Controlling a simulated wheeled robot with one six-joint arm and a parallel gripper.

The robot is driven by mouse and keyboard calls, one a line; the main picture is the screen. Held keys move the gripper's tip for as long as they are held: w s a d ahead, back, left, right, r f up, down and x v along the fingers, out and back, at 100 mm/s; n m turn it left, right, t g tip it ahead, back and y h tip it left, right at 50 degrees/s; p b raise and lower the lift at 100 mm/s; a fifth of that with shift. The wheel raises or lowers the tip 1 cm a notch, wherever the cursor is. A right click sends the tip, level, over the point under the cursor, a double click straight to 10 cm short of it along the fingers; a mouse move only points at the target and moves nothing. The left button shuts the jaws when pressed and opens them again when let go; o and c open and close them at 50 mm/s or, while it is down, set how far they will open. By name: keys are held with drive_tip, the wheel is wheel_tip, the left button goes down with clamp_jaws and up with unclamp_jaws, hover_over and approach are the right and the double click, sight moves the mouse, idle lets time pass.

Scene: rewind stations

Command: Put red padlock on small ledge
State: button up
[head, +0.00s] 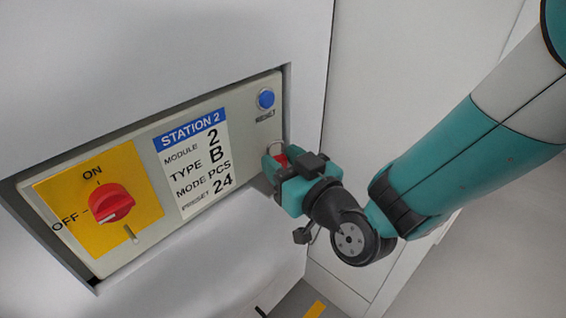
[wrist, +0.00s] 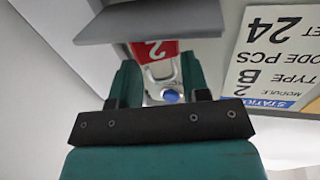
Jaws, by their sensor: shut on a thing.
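The red padlock (wrist: 158,50), marked with a white 2, is between the fingers of my gripper (wrist: 160,78) in the wrist view. Its shackle points toward the bottom of that picture. In the head view, a bit of the red padlock (head: 281,158) shows between the teal fingers of my gripper (head: 277,162), at the panel's lower right corner. A grey slab, seemingly the small ledge (wrist: 150,22), crosses the top of the wrist view and overlaps part of the padlock's body. Whether they touch cannot be told. I cannot make out the ledge in the head view.
The recessed Station 2 panel carries a red rotary switch (head: 112,204) on a yellow plate, a white label (head: 195,160) and a blue reset button (head: 265,98). The recess edge is close to my gripper. Open floor shows at the right.

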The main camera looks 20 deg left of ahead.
drive_tip(key=shift+f, duration=0.2)
drive_tip(key=o, duration=1)
drive_tip(key=shift+o, duration=0.2)
drive_tip(key=shift+r, duration=0.1)
drive_tip(key=shift+r, duration=0.25)
drive_tip(key=shift+s+d+f+b, duration=0.1)
drive_tip(key=shift+d+f+b, duration=0.15)
drive_tip(key=shift+b, duration=0.25)
drive_tip(key=b+v, duration=1.1)
drive_tip(key=b, duration=0.2)
drive_tip(key=shift+s+d+r, duration=0.2)
